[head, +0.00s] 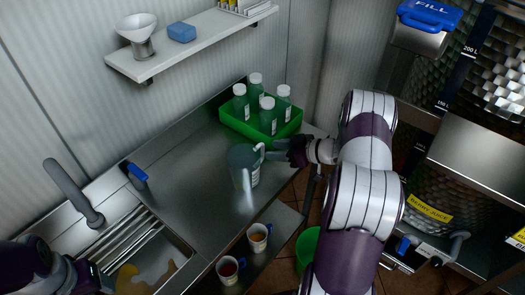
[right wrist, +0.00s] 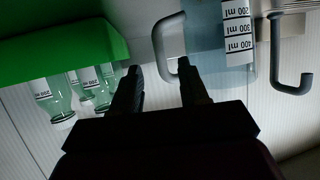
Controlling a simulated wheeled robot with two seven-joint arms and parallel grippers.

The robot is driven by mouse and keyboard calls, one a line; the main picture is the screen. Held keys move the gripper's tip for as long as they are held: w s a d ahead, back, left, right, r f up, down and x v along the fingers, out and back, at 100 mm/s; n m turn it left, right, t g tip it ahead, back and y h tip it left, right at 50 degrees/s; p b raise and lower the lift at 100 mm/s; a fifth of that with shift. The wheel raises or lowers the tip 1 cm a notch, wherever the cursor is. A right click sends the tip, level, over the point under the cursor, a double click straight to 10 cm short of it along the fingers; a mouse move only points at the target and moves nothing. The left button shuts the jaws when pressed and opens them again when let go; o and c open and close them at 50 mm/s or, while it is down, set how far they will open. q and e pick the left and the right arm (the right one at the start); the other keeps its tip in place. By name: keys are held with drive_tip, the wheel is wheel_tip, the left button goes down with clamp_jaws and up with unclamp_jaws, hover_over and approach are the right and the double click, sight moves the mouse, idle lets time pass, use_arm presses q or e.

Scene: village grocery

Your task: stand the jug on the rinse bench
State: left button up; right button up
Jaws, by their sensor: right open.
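The grey-blue translucent jug (head: 240,165) stands upright on the steel bench (head: 190,165), in front of the green crate. Its pale handle (head: 261,157) faces right, toward my right gripper (head: 282,151). The right gripper is open and empty. In the right wrist view the jug (right wrist: 218,40) is upside down with a millilitre scale, and its handle (right wrist: 160,48) appears between the two fingertips (right wrist: 160,70); I cannot tell whether they touch it. My left gripper (head: 88,280) shows only partly at the bottom left; its jaws are unclear.
The green crate (head: 231,121) holds several capped bottles behind the jug. Two mugs (head: 258,238) (head: 228,269) stand on a lower surface in front. A sink with a grey tap (head: 72,192) lies left. A shelf (head: 195,46) hangs above. Steel tanks stand right. The bench left of the jug is clear.

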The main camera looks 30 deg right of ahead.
drive_tip(key=v, duration=0.5)
drive_tip(key=w+a+r+m+g+h, duration=0.2)
drive_tip(key=w+a+r+m+h, duration=0.25)
drive_tip(key=a+h, duration=0.3)
drive_tip(key=s+a+m+g, duration=0.1)
drive_tip(key=s+a+g, duration=0.2)
drive_tip(key=s+a, duration=0.3)
drive_tip(key=s+a+m+g, duration=0.1)
drive_tip(key=s+a+g, duration=0.3)
drive_tip(key=s, duration=1.1)
drive_tip(key=a, duration=0.3)
drive_tip(key=shift+r+g, duration=0.2)
drive_tip(key=shift+g, duration=0.1)
drive_tip(key=shift+a, duration=0.1)
